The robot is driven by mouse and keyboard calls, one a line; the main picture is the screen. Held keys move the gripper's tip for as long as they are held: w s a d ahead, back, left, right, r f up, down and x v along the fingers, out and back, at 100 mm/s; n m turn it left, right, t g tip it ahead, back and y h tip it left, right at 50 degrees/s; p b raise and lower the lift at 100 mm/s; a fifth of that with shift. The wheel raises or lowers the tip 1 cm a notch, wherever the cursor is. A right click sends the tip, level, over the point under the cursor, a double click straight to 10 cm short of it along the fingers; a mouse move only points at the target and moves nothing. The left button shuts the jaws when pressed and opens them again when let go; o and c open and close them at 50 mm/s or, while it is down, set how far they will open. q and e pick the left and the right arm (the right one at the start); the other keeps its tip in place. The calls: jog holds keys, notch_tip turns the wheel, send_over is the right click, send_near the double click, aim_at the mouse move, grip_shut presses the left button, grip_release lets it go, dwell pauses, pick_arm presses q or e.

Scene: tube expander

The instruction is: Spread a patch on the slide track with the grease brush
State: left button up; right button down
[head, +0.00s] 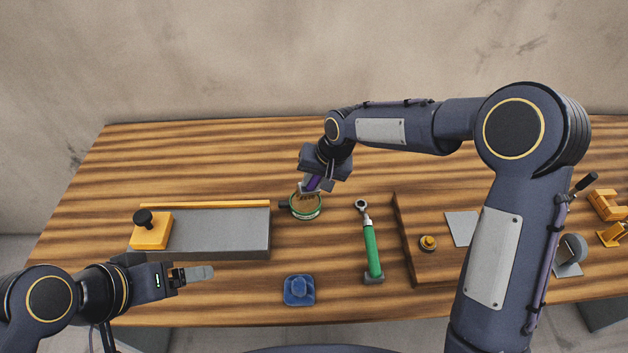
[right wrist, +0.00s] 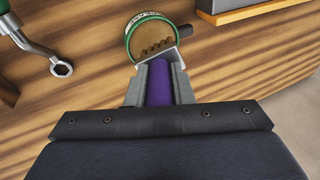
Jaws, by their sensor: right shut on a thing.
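The grease brush has a purple handle (head: 314,183), also seen in the right wrist view (right wrist: 159,84). My right gripper (head: 311,187) is shut on this handle. The brush head points into a round green tin (head: 306,213) of brown grease, which also shows in the right wrist view (right wrist: 131,36). The bristles overlap the grease; how deep they sit is unclear. The slide track (head: 215,232) is a long grey block left of the tin, with an orange carriage (head: 152,234) at its left end. My left gripper (head: 192,275) hovers in front of the track; its finger gap is unclear.
A blue block-like object (head: 299,291) and a green-handled wrench (head: 371,250) lie in front and right of the tin. A wooden tray (head: 408,262) holds a small brass part and a grey plate. Yellow parts (head: 606,204) stand far right. Table between track and tin is narrow.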

jog(key=shift+r+p, duration=1.45)
jog(key=shift+r, duration=1.15)
jog(key=shift+f, duration=0.1)
